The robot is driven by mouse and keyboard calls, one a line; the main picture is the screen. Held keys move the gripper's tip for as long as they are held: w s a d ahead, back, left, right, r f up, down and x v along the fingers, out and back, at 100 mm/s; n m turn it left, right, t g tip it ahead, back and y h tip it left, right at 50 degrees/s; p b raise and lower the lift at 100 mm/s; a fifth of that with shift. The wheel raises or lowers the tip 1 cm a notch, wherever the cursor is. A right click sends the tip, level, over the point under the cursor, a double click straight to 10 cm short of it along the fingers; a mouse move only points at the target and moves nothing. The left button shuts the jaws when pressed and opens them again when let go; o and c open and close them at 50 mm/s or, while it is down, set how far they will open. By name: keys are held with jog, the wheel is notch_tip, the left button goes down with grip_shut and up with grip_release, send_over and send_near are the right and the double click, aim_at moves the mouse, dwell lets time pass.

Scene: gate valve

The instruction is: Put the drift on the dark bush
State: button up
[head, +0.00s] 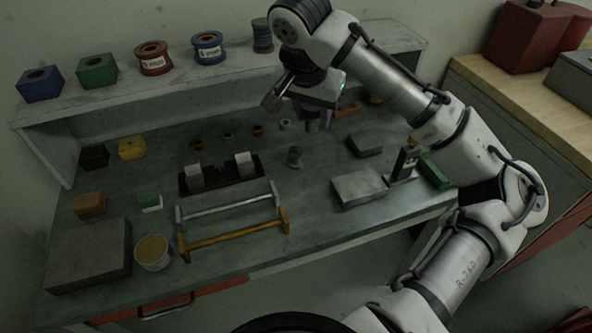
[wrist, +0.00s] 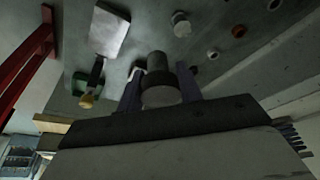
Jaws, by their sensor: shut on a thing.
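My gripper (head: 312,118) is above the back right part of the bench. In the wrist view its jaws (wrist: 160,88) are shut on a grey stepped cylinder, which looks like the drift (wrist: 158,72). In the head view the arm partly hides the drift. Several small bushes stand in a row at the back of the bench, left of my gripper. The leftmost looks darkest and may be the dark bush (head: 198,145). A grey bush (head: 228,136), a reddish-brown bush (head: 258,130) and a pale bush (head: 286,124) stand to its right. The drift is apart from them.
A grey knobbed part (head: 295,157) stands in front of the bushes. A black rack with two white blocks (head: 222,174) lies left of it. A grey block (head: 358,190) is front right. A shelf (head: 120,95) with spools runs behind the bench.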

notch_tip(320, 180, down, 16)
jog(key=shift+r+p, duration=0.15)
jog(key=shift+p, duration=0.65)
jog(key=o, duration=1.2)
